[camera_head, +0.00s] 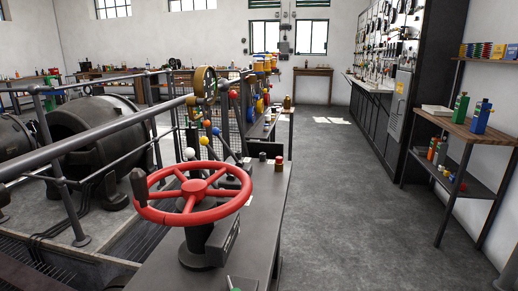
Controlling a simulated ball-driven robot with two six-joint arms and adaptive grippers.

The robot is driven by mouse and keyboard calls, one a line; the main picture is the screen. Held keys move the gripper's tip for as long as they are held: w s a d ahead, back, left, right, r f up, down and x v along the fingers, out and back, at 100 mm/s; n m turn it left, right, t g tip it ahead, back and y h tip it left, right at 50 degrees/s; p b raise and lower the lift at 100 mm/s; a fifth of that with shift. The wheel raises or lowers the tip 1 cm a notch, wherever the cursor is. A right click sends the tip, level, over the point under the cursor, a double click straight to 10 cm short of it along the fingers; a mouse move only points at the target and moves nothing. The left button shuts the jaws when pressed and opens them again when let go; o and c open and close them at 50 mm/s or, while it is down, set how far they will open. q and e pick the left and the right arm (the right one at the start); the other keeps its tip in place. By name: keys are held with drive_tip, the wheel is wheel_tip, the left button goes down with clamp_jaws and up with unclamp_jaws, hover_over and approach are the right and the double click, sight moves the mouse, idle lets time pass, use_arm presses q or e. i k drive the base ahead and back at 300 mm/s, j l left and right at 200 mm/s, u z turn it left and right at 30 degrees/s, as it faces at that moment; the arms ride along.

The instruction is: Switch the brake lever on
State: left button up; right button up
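A bank of levers with coloured ball knobs stands on the dark bench behind the red handwheel (194,188). The handwheel, on a dark pedestal, hides the lower parts of some levers. Neither of my grippers shows in this view.
The dark bench (262,215) runs away from me, with small items at its far end. Metal railings (110,88) guard large dark machines (92,140) on the left. A wooden-topped shelf (460,128) stands at the right. The grey floor (350,200) between is clear.

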sight(232, 95)
drive_tip(key=i+l+u, duration=0.1)
drive_tip(key=u, duration=0.35)
drive_tip(key=l+u, duration=0.15)
drive_tip(key=u, duration=0.35)
drive_tip(key=l+u, duration=0.15)
drive_tip(key=u, duration=0.3)
drive_tip(key=i+l+u, duration=0.1)
drive_tip(key=l+u, duration=0.35)
drive_tip(key=l, duration=0.45)
drive_tip(key=k+l+u, duration=0.1)
drive_tip(key=l+u, duration=0.3)
drive_tip(key=l, duration=0.5)
drive_tip(key=k+l, duration=0.1)
drive_tip(key=l, duration=0.6)
